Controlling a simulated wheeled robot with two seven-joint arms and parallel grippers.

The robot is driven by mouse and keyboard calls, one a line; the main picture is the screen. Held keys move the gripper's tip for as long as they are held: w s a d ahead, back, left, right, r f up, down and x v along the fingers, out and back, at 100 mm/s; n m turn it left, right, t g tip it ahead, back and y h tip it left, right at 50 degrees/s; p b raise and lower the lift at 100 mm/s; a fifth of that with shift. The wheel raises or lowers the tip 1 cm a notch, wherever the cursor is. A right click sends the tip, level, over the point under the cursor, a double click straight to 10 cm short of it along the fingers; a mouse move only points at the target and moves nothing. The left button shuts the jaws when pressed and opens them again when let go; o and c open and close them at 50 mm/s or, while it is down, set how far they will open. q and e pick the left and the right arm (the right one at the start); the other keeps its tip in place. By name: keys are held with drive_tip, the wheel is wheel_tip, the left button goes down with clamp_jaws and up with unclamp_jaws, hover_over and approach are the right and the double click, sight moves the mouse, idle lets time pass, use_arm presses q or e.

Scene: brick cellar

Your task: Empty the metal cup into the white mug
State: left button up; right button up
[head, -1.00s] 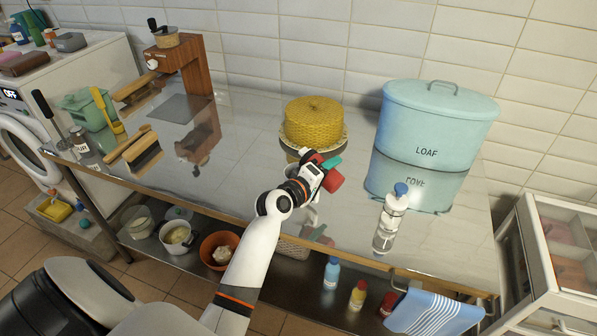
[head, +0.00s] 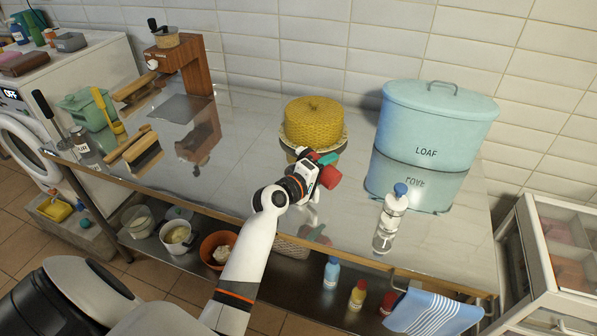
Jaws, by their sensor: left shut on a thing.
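My left gripper (head: 328,172) reaches in over the middle of the shiny metal tabletop (head: 250,165), in front of the yellow woven cake cover. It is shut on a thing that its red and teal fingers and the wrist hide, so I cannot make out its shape. I cannot pick out the metal cup for certain. I cannot make out a white mug on the tabletop either; the arm and gripper cover part of the table. My right gripper is not in view.
The yellow cover (head: 313,122) stands just behind the gripper. A blue LOAF bin (head: 430,135) and a clear bottle with a blue cap (head: 391,217) stand to the right. The table's left middle is clear.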

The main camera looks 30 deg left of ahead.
use_arm(q)
drive_tip(key=shift+a+f+n+p, duration=0.1)
drive_tip(key=shift+f+n+p, duration=0.15)
drive_tip(key=shift+n, duration=0.35)
idle(0.5)
drive_tip(key=shift+w+a+r+n+h+p, duration=0.1)
drive_tip(key=shift+a+r+n+h+p, duration=0.1)
drive_tip(key=shift+r+n+p, duration=0.4)
drive_tip(key=shift+a+r+n+h+p, duration=0.15)
drive_tip(key=shift+r+n+h+p, duration=0.1)
drive_tip(key=shift+n+p, duration=0.6)
